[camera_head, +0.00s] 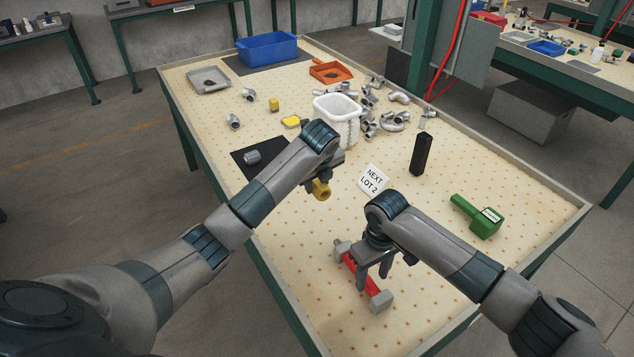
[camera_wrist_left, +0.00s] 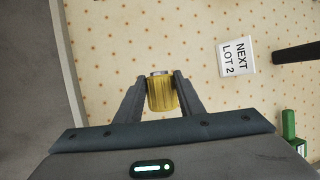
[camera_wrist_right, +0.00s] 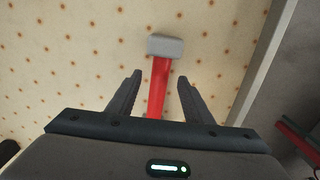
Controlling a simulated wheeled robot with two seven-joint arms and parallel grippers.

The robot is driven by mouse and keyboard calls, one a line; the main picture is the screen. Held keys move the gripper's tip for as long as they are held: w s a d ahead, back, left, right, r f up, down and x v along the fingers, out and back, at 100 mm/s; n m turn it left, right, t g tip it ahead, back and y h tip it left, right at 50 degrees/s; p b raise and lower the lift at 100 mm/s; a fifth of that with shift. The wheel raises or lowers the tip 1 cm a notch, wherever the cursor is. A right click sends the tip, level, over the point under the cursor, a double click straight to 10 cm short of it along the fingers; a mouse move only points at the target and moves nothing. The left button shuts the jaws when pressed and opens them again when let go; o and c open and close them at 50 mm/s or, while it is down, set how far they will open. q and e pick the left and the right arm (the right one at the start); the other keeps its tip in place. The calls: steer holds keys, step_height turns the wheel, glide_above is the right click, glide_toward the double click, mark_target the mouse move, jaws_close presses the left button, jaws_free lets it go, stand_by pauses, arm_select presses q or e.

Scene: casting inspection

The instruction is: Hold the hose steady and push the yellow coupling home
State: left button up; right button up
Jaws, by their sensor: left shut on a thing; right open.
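The yellow coupling (camera_head: 321,190) is in my left gripper (camera_head: 318,182), raised above the table. In the left wrist view the ribbed yellow coupling (camera_wrist_left: 161,93) sits between the two fingertips, with a silvery rim at its far end. The red hose (camera_head: 373,287), with a grey block at each end, lies near the table's front. My right gripper (camera_head: 372,284) is open above it. In the right wrist view the red hose (camera_wrist_right: 159,82) runs between the spread fingers to a grey end block (camera_wrist_right: 165,46). Part of the hose is hidden behind my right gripper.
A white "NEXT LOT 2" sign (camera_head: 373,181), a black upright block (camera_head: 421,153) and a green tool (camera_head: 480,217) stand to the right. A white basket (camera_head: 338,112) and several metal fittings (camera_head: 388,121) are farther back. The front left tabletop is clear.

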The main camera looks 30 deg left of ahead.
mark_target(371, 283)
arm_select(q)
steer(key=shift+f+b, duration=1.2)
steer(key=shift+f, duration=0.4)
arm_select(e)
steer(key=shift+f, duration=1.7)
jaws_close()
jaws_free()
arm_select(q)
steer(key=shift+r, duration=0.2)
arm_select(e)
steer(key=shift+r, duration=0.2)
arm_select(q)
steer(key=shift+r+p, duration=0.9)
steer(key=shift+p, duration=0.15)
arm_select(e)
steer(key=shift+r, duration=0.75)
arm_select(q)
steer(key=shift+f, duration=0.1)
arm_select(e)
steer(key=shift+f, duration=0.1)
arm_select(q)
steer(key=shift+f+b, duration=0.25)
steer(key=shift+b, duration=0.05)
arm_select(e)
steer(key=shift+f, duration=0.8)
